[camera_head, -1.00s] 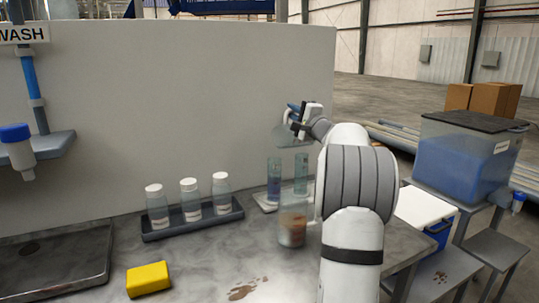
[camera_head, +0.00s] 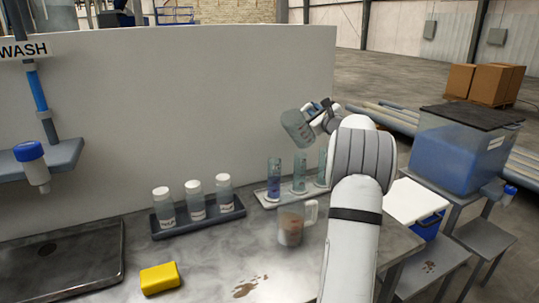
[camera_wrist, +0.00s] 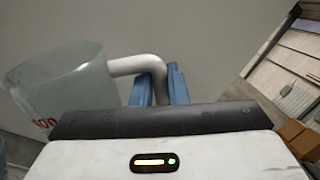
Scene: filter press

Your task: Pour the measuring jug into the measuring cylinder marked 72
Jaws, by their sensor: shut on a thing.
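My gripper (camera_head: 318,110) is shut on the handle of a clear measuring jug (camera_head: 297,128), which hangs tilted in the air above the cylinders. In the wrist view, the blue fingers (camera_wrist: 162,88) close on the jug's pale handle, and the jug (camera_wrist: 62,95) shows red figures at its lower edge. Its contents cannot be made out. Three measuring cylinders stand upright in a pale tray (camera_head: 265,201): a left one (camera_head: 274,180) with blue liquid, a middle one (camera_head: 300,175) and a right one (camera_head: 321,168) partly behind my arm. Their markings are too small to read.
A second jug (camera_head: 291,226) with brown contents stands on the bench in front of the cylinders. Several white-capped bottles stand in a dark tray (camera_head: 198,220) to the left. A yellow sponge (camera_head: 159,278) and brown stains lie nearer. A grey wall panel (camera_head: 190,90) rises behind.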

